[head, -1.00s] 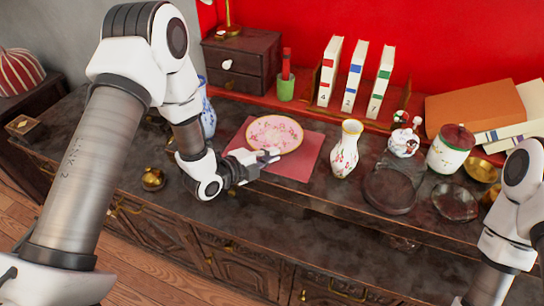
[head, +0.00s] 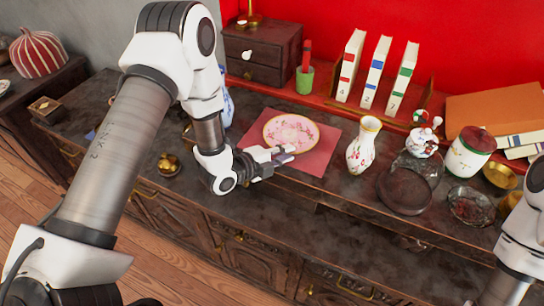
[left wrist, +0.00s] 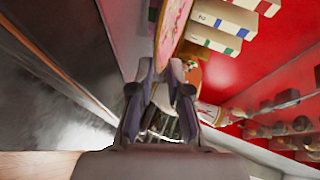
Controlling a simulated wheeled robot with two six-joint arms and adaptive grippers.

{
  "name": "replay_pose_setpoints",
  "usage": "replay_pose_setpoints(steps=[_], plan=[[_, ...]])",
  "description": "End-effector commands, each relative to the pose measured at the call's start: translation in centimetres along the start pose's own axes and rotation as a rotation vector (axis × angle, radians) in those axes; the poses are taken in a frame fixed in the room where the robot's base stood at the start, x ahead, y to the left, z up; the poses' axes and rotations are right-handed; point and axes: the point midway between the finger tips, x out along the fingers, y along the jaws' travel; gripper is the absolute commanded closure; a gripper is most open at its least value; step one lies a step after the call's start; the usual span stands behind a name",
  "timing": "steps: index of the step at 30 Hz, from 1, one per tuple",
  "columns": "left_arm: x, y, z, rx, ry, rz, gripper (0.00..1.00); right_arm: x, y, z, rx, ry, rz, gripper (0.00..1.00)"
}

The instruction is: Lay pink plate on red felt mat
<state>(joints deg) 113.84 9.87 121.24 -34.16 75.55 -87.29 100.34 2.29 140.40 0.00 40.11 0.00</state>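The pink plate (head: 291,132), with a floral pattern and gold rim, lies over the red felt mat (head: 312,163) on the dark cabinet top. Part of the plate also shows at the top of the left wrist view (left wrist: 172,28). My left gripper (head: 287,154) is at the plate's near edge, low over the mat. Its two fingers are apart in the left wrist view (left wrist: 160,88), and I see no plate clamped between them. Whether a finger still touches the rim is unclear. My right arm shows at the right edge, but its gripper is out of view.
A floral vase (head: 362,146) stands just right of the mat. A dark round stand (head: 404,191) and glass dish (head: 471,206) are farther right. Numbered books (head: 376,72) and a small drawer box (head: 262,54) stand behind. The cabinet's front strip is clear.

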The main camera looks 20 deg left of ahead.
Motion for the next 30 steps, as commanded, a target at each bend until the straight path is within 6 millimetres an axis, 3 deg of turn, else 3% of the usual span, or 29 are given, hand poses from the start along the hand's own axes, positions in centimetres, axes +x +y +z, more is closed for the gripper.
replay_pose_setpoints(steps=[12, 17, 23, 26, 29, 30], plan=[[-9.6, 0.0, 0.1, -0.01, -0.004, -0.004, 0.83, 1.3, 0.0, 0.0, 0.0, -0.001, 0.0, 0.6], [-11.2, 0.0, 0.0, -0.004, -0.002, -0.002, 0.83, 1.2, 0.0, 0.0, 0.0, -0.001, 0.0, 0.6], [-11.4, 0.5, -0.1, -0.02, -0.001, 0.015, 0.83, 1.2, 0.0, 0.0, 0.0, -0.001, 0.0, 0.6], [-11.2, 3.3, -0.4, -0.163, -0.023, 0.119, 0.83, 1.2, 0.0, 0.0, 0.0, -0.001, 0.0, 0.6], [-11.6, 9.2, -1.0, -0.472, -0.124, 0.326, 0.83, 1.2, 0.0, 0.0, 0.0, -0.001, 0.0, 0.6], [-12.2, 12.1, -1.3, -0.629, -0.204, 0.421, 0.83, 1.2, 0.0, 0.0, 0.0, -0.001, 0.0, 0.6]])
